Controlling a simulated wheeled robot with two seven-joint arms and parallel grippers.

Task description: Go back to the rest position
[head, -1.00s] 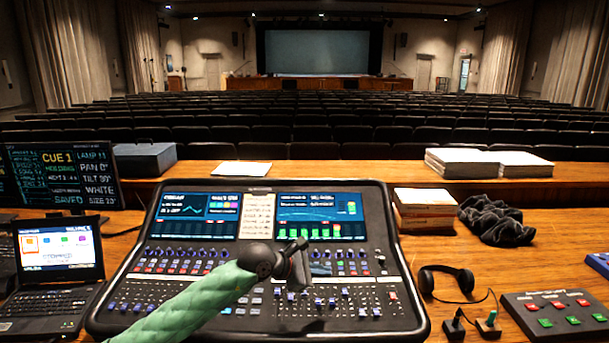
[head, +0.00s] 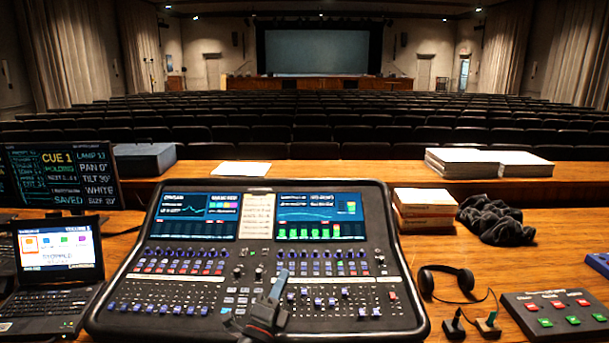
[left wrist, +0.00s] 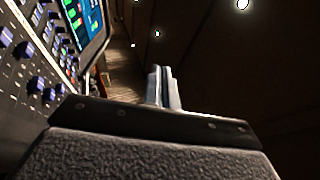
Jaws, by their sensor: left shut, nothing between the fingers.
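My left gripper (head: 278,287) is low over the near middle part of the mixing desk (head: 160,288), with its fingers pointing up in the head view. It is shut with nothing in it. In the left wrist view the gripper's fingers (left wrist: 163,88) are together, and the desk's knobs and screen (left wrist: 85,18) show at the left. I cannot tell from the head view how far the gripper is above the faders. My right gripper is not in view.
A laptop (head: 55,255) stands at the left, with a cue monitor (head: 75,175) behind it. Headphones (head: 448,280), small toggle switches (head: 487,323) and a button box (head: 560,308) are at the right. Books (head: 425,205) and a dark cloth (head: 495,220) lie behind them.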

